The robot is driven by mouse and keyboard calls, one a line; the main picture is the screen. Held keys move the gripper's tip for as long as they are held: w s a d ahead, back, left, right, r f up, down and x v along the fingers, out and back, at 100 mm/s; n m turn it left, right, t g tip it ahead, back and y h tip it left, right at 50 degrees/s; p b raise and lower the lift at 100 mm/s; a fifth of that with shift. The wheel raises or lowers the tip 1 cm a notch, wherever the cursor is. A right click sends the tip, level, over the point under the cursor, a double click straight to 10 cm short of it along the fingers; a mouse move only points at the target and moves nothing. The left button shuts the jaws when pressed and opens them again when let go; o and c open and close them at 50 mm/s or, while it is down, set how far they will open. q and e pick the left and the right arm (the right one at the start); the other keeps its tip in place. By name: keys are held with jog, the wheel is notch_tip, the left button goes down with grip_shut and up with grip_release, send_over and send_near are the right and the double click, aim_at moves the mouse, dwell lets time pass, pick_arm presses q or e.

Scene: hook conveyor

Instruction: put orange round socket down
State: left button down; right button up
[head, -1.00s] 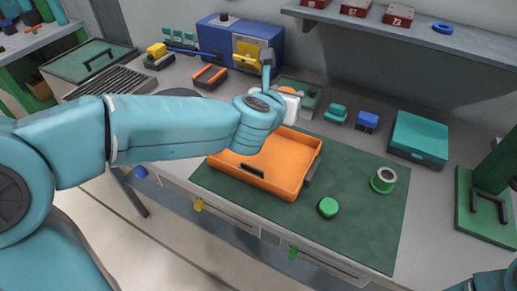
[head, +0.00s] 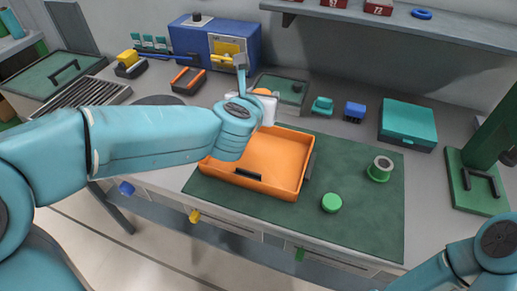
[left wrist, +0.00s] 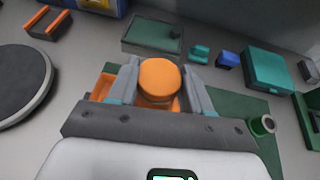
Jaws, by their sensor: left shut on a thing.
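The orange round socket (left wrist: 160,78) is held between the two fingers of my left gripper (left wrist: 160,88) in the left wrist view. In the head view only a bit of the orange socket (head: 262,92) shows past my left gripper (head: 258,100), which hangs over the back edge of the orange tray (head: 255,183). The tray lies on the green mat (head: 350,220). My right arm shows at the lower right of the head view, but its gripper is out of the picture.
A green round piece (head: 331,203) and a green ring-like socket (head: 380,168) stand on the mat right of the tray. A teal case (head: 408,120), a blue connector (head: 354,112) and a teal connector (head: 322,105) stand behind. The mat's right part has free room.

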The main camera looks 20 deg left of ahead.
pick_arm(q)
notch_tip(320, 180, down, 13)
jog(key=b, duration=0.3)
jog(key=shift+b, duration=0.3)
jog(key=shift+w+f, duration=0.1)
jog(key=shift+f, duration=0.35)
jog(key=shift+r, duration=0.1)
jog(key=shift+f+b, duration=0.25)
jog(key=shift+b, duration=0.05)
jog(key=c, duration=0.5)
grip_release()
jog(key=shift+r, duration=0.1)
